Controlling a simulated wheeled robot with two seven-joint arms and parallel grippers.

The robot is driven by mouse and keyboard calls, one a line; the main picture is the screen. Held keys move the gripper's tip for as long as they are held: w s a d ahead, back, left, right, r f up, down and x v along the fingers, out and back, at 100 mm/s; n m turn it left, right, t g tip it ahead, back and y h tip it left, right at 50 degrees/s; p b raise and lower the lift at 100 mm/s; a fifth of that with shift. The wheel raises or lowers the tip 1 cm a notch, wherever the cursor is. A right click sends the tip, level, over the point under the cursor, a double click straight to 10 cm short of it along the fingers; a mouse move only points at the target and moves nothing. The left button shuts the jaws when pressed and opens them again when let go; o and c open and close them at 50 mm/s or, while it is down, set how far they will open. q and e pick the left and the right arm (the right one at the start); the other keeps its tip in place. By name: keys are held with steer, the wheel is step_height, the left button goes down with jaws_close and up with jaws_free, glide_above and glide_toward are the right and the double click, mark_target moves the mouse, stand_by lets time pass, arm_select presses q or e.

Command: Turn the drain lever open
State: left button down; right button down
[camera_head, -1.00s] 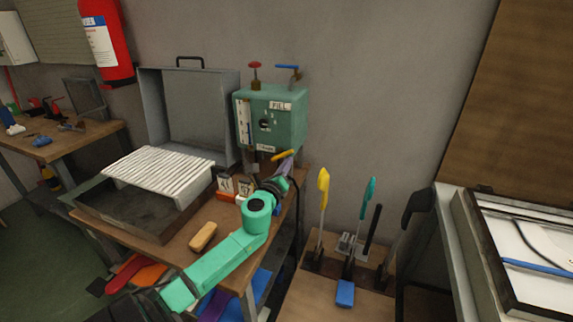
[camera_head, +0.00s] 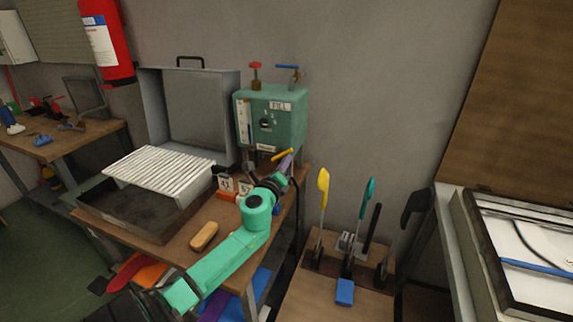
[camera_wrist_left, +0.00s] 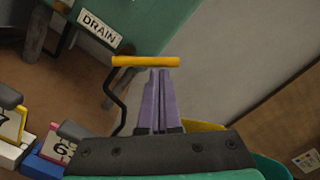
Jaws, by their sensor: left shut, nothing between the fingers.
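The yellow drain lever (camera_head: 282,155) sticks out at the lower front of the green tank (camera_head: 285,122), under its dial. In the left wrist view the lever (camera_wrist_left: 146,61) lies roughly level, with the DRAIN label (camera_wrist_left: 100,30) up and to its left. My left gripper (camera_head: 288,160) has purple fingers that are shut and empty. In the left wrist view the fingertips (camera_wrist_left: 161,72) are right at the lever's right part; I cannot tell whether they touch it. My right gripper is in neither view.
A red valve (camera_head: 255,66) and a blue valve (camera_head: 288,67) top the tank. Numbered cards (camera_head: 226,183) stand left of my wrist. An open metal box (camera_head: 188,105) and a white ribbed rack (camera_head: 160,170) are left.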

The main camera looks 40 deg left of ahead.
arm_select(q)
steer(key=r+n, duration=0.1)
steer(key=n+p, duration=0.1)
steer(key=n, duration=0.1)
steer(key=shift+s+a+r+p, duration=0.1)
steer(key=shift+a+r+p, duration=0.2)
steer(key=shift+r, duration=0.05)
steer(key=shift+s+a+r+n+p, duration=0.15)
steer(key=shift+r+n+p, duration=0.1)
steer(key=shift+n, duration=0.25)
steer(key=shift+w+a+r+n+p, duration=0.1)
steer(key=shift+a+n+p, duration=0.1)
steer(key=shift+n, duration=0.3)
steer(key=shift+s+a+r+n+g+p, duration=0.15)
steer(key=shift+a+n+p, duration=0.15)
steer(key=shift+n, duration=0.45)
steer(key=shift+s+a+r+n+g+p, duration=0.1)
steer(key=shift+a+n+p, duration=0.2)
steer(key=shift+n, duration=0.4)
steer(key=shift+s+a+r+n+g+p, duration=0.15)
steer(key=shift+n+p, duration=0.25)
steer(key=shift+n, duration=0.35)
steer(key=shift+f, duration=0.1)
